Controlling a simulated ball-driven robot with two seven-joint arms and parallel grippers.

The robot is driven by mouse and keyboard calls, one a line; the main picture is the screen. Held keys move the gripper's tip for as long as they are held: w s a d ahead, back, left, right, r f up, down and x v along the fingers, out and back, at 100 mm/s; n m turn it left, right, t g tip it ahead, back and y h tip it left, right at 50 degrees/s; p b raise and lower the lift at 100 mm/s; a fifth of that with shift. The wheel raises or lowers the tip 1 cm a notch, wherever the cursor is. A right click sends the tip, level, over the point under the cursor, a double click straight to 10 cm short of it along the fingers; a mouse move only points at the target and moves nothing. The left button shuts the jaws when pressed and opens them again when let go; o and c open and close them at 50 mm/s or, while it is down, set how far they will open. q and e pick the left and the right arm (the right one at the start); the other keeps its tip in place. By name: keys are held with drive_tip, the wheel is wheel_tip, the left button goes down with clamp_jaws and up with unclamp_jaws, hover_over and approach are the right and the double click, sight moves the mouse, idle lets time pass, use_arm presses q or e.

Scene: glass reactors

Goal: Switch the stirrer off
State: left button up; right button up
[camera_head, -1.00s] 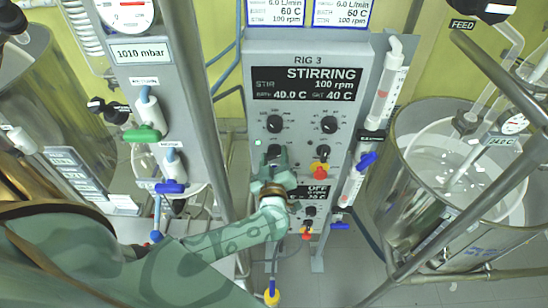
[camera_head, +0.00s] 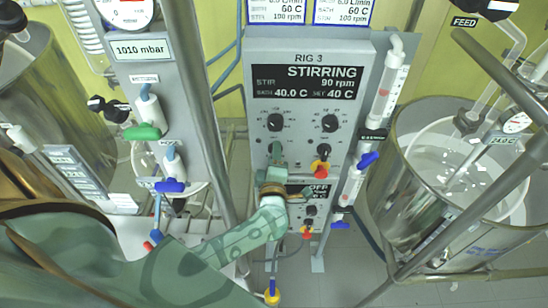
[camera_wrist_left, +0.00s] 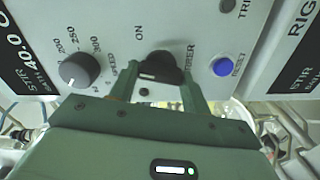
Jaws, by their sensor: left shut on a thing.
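The control panel labelled RIG 3 (camera_head: 308,58) stands in the middle of the head view. Its display (camera_head: 306,82) reads STIRRING, 90 rpm. My left gripper (camera_head: 277,150) is at the panel's lower left, below the left dial, and hides the switch there. In the left wrist view the dark stirrer switch knob (camera_wrist_left: 162,66) sits between the two fingers of my left gripper (camera_wrist_left: 160,82), which is shut on it. ON is printed beside the knob. My right gripper is not in view.
The speed dial (camera_wrist_left: 80,70) and blue reset button (camera_wrist_left: 222,66) flank the knob in the left wrist view. A red-and-yellow emergency knob (camera_head: 321,167) is right of the gripper. A glass vessel (camera_head: 455,170) stands right, and a post with valves (camera_head: 160,100) left.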

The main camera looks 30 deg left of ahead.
use_arm(q)
drive_tip(key=shift+f+n, duration=0.15)
drive_tip(key=shift+n, duration=1.35)
drive_tip(key=o, duration=1)
drive_tip(key=shift+s+b, duration=0.1)
drive_tip(key=shift+b, duration=0.2)
drive_tip(key=b+v, duration=0.2)
drive_tip(key=v, duration=1.4)
drive_tip(key=shift+d+b, duration=0.2)
drive_tip(key=shift+b, duration=0.15)
